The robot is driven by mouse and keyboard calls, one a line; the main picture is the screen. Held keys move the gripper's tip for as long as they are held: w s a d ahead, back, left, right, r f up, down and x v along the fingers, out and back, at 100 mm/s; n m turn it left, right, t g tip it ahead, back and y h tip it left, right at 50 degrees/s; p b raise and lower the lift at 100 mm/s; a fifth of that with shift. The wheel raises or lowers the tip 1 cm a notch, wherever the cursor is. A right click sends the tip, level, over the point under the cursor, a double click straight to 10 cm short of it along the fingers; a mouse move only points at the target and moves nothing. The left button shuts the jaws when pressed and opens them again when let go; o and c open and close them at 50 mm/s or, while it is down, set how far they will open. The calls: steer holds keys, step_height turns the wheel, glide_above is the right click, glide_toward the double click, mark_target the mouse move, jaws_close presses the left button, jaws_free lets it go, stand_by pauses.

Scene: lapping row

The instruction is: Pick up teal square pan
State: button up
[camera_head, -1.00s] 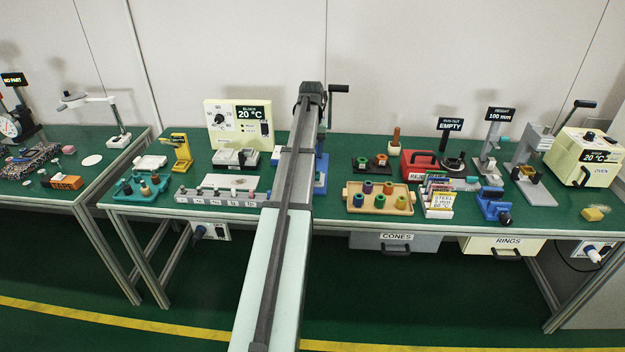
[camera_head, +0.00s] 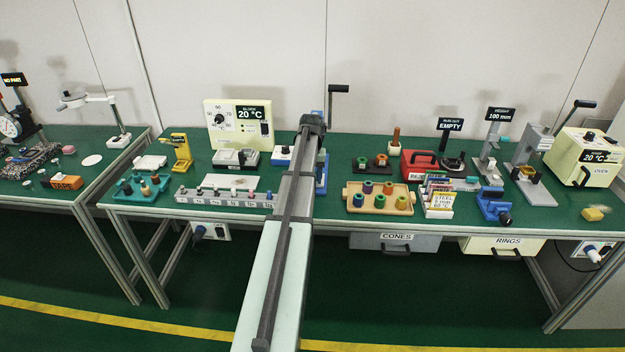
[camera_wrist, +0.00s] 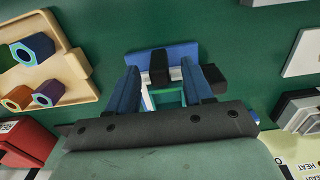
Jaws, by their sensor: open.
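In the wrist view a teal square outline (camera_wrist: 166,97), which looks like the teal square pan, shows between my fingers, partly covered by them and the gripper body. My gripper (camera_wrist: 160,72) is open, with one dark blue finger on each side of the teal shape. I cannot tell whether the fingers touch it or how far above it they are. Beyond it is a blue stand (camera_wrist: 178,54) with a black post and block. In the head view my arm hides the pan and the gripper; part of the blue stand (camera_head: 321,176) shows beside the arm.
A tan tray (camera_head: 350,205) of coloured rings or cones stands right of my arm, also in the wrist view (camera_wrist: 75,68). A grey row block (camera_head: 222,198) and a crank handle (camera_head: 338,89) are near the arm. The green bench (camera_head: 335,150) is crowded.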

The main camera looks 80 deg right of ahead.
steer(key=shift+f, duration=1.4)
steer(key=shift+c, duration=0.5)
jaws_close()
